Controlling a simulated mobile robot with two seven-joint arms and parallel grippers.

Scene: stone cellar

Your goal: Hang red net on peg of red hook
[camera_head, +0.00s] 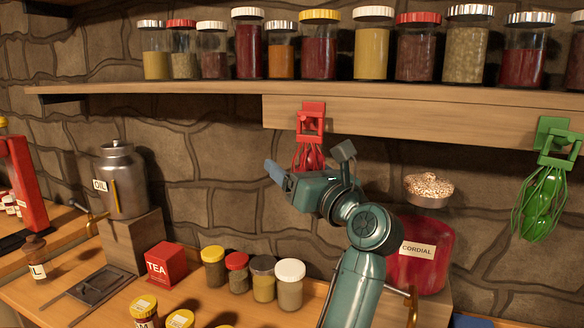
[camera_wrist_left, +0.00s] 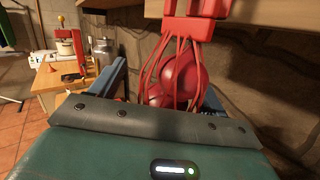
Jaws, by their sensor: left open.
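The red hook (camera_head: 311,121) is fixed to the wooden board under the shelf. The red net (camera_head: 309,157) with red balls in it hangs straight below the hook, and its strands run up to the hook; the exact contact at the peg is hidden. In the left wrist view the red net (camera_wrist_left: 178,80) hangs under the red hook (camera_wrist_left: 197,22). My left gripper (camera_head: 296,170) is just below and in front of the net. Its blue fingers stand apart on either side of the net, open, in the left wrist view (camera_wrist_left: 165,90). My right gripper is not in view.
A green hook (camera_head: 552,135) with a green net (camera_head: 541,203) hangs to the right. A shelf (camera_head: 200,88) of jars runs above. Below are a red cordial container (camera_head: 420,270), a bowl (camera_head: 429,188), a tea tin (camera_head: 165,266), an oil can (camera_head: 121,182) and several small jars.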

